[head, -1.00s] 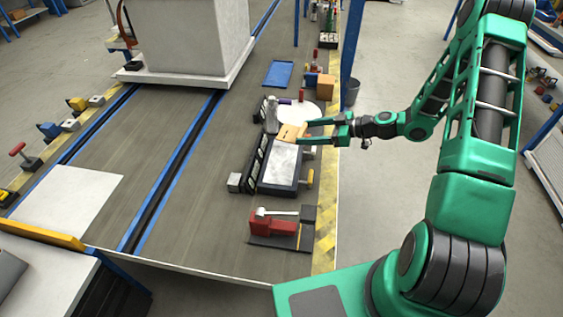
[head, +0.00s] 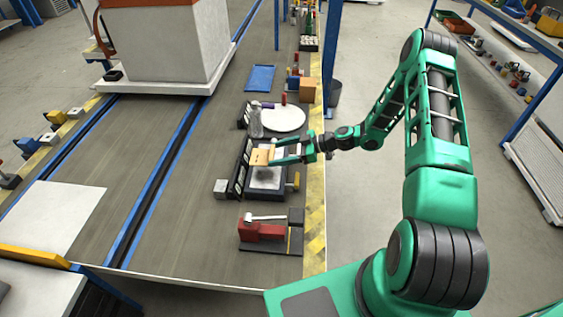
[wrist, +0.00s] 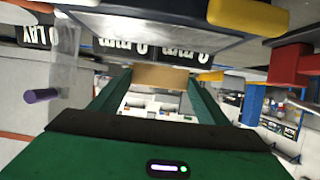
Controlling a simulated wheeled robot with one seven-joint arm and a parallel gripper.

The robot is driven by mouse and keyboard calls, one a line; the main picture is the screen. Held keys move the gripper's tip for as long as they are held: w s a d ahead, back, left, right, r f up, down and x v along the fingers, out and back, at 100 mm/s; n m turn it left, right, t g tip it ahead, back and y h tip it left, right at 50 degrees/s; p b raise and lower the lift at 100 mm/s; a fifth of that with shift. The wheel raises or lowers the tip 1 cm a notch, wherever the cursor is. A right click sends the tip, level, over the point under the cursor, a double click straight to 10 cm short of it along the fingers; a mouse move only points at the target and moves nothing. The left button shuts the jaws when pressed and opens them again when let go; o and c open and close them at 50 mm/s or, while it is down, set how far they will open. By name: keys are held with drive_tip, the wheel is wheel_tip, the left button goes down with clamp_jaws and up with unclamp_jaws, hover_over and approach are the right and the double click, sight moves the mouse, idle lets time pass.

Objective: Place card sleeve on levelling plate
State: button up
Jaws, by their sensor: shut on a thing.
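The card sleeve (head: 259,157) is a small tan block. My gripper (head: 272,153) is shut on it, reaching in from the right. The levelling plate (head: 268,178) is a grey square in a dark frame with a yellow knob on its right side. In the head view the sleeve overlaps the plate's far part, with a dark shadow on the plate below it, so it looks held above. In the wrist view the sleeve (wrist: 160,77) sits between my green fingers, and the plate (wrist: 150,38) fills the top. The exact gap cannot be told.
A red fixture (head: 262,230) stands in front. The belt surface to the left is open.

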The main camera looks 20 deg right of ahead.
drive_tip(key=shift+w+d+f, duration=0.15)
drive_tip(key=shift+d+f, duration=0.2)
drive_tip(key=shift+d, duration=0.15)
drive_tip(key=shift+w+d+f, duration=0.15)
drive_tip(key=shift+d+f, duration=0.2)
drive_tip(key=shift+d, duration=0.15)
drive_tip(key=shift+f, duration=1.95)
drive_tip(key=o, duration=1.1)
